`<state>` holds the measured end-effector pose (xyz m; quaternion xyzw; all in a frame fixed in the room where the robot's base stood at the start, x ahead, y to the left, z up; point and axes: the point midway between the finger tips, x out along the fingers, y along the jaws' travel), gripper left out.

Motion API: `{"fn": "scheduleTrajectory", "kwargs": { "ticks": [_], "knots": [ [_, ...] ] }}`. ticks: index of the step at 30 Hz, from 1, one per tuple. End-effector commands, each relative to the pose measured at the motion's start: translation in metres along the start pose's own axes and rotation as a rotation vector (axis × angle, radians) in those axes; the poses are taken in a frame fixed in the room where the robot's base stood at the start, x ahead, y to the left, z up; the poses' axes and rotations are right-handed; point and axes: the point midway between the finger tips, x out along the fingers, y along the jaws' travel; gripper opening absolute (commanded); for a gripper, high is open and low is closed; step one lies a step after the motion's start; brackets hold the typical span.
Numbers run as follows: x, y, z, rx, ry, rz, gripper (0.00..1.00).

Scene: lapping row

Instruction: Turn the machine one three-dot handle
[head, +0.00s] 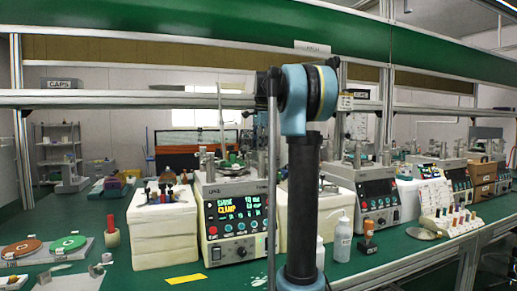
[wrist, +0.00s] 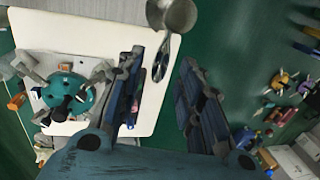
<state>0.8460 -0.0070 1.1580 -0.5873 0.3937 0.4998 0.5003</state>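A white machine (head: 237,215) with a lit screen and a knob stands on the green bench, left of my arm in the head view. Metal posts and a teal round plate are on its top. In the wrist view a teal round plate (wrist: 72,96) with several clamps lies left of my gripper (wrist: 162,64). Dot marks are too small to read, so I cannot tell which handle has three dots.
A white block (head: 165,230) with small coloured-top items stands left of the machine. A red roll (head: 111,237) and a white bottle (head: 342,240) stand on the bench. More machines (head: 377,195) line the right. A metal rail (head: 130,99) crosses above.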

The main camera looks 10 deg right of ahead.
Motion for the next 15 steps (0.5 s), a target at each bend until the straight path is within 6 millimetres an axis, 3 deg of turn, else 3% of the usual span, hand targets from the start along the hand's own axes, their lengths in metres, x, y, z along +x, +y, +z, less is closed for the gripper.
{"fn": "scheduleTrajectory", "kwargs": {
  "ticks": [12,15],
  "knots": [
    [0.0082,0.0001,0.0003,0.0,0.0,0.0,0.34],
    [0.0082,0.0001,0.0003,0.0,0.0,0.0,0.14]
  ]
}}
